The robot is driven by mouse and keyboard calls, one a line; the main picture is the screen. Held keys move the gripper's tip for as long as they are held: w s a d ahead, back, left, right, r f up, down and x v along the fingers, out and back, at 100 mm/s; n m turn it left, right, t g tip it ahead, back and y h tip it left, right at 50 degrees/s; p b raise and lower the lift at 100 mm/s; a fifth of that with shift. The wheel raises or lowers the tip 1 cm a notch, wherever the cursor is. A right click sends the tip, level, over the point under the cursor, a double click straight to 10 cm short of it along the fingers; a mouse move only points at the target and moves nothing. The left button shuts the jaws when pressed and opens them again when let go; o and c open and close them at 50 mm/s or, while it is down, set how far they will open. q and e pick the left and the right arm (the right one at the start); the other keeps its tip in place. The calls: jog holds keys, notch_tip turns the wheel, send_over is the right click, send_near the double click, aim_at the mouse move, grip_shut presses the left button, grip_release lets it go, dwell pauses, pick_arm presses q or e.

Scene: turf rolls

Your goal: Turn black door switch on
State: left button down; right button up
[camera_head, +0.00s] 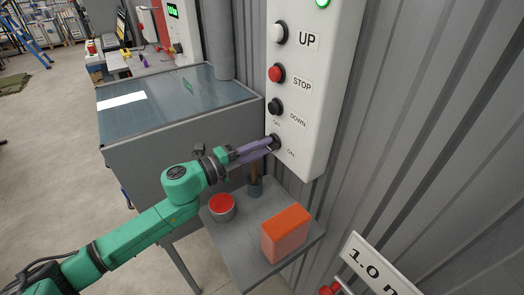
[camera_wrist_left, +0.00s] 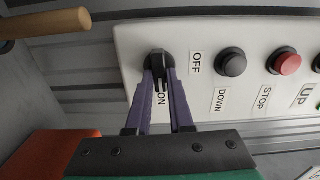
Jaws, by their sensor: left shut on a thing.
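The black door switch (camera_head: 274,141) is a rotary knob at the bottom of a white control panel (camera_head: 312,120), between the OFF and ON labels. In the left wrist view the switch (camera_wrist_left: 158,60) sits between the tips of the purple fingers. My left gripper (camera_head: 271,145) reaches the panel from the left and is shut on the switch. The fingers partly hide the knob and the ON label (camera_wrist_left: 161,99). The OFF label (camera_wrist_left: 195,63) shows beside it. My right gripper is in neither view.
Above the switch are the black DOWN (camera_head: 275,106), red STOP (camera_head: 276,73) and UP (camera_head: 279,33) buttons. A grey cabinet (camera_head: 180,150) stands left.

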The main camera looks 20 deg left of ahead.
pick_arm(q)
jog(key=shift+m, duration=0.4)
jog(key=c, duration=0.8)
grip_release()
jog(key=b+v, duration=0.3)
jog(key=v, duration=1.1)
jog(key=shift+s, duration=0.3)
jog(key=shift+w+a, duration=0.1)
jog(key=shift+a, duration=0.15)
